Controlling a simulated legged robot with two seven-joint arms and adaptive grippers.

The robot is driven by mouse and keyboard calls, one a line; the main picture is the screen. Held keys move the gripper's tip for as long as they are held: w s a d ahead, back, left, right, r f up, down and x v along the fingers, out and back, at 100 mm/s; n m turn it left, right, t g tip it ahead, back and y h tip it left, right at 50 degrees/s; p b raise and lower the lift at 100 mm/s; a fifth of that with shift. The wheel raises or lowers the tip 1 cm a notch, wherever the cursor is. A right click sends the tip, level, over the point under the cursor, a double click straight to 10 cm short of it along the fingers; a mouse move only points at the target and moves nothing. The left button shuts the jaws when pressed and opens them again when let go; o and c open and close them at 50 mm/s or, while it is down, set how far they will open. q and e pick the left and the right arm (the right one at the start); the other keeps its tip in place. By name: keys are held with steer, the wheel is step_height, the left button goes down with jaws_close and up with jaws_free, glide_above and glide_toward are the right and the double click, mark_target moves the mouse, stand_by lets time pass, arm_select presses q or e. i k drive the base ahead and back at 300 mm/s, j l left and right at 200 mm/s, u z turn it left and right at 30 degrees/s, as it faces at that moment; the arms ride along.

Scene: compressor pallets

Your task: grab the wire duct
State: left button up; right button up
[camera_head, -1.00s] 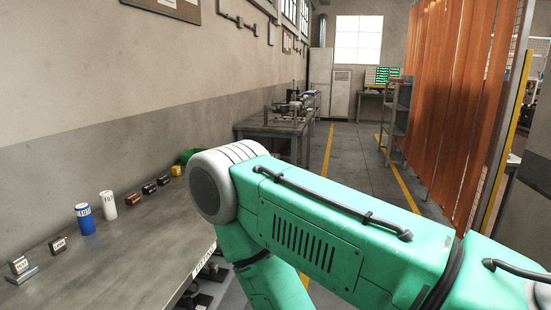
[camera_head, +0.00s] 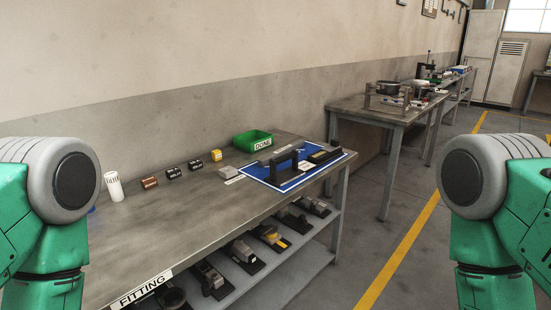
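I cannot tell for sure which thing is the wire duct. A blue board (camera_head: 333,160) lies at the far right end of the near workbench, with long dark pieces (camera_head: 285,160) on it; one of these could be the duct, but they are too small to tell. The workbench (camera_head: 180,222) carries a "FITTING" label on its front edge. Both my green arms show only their upper links and round joints at the left and right edges. Neither gripper is in view.
On the bench stand a white cylinder (camera_head: 114,187), a copper-brown cylinder (camera_head: 149,182), dark cylinders (camera_head: 174,173), a yellow block (camera_head: 216,155), a grey block (camera_head: 229,172) and a green "DONE" bin (camera_head: 253,141). A lower shelf (camera_head: 285,265) holds several parts. Floor is clear at right.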

mark_target(263, 162)
steer(key=i+l, duration=0.1)
steer(key=l, duration=0.3)
steer(key=i+l, duration=0.65)
steer(key=l+z, duration=0.05)
steer(key=l, duration=0.05)
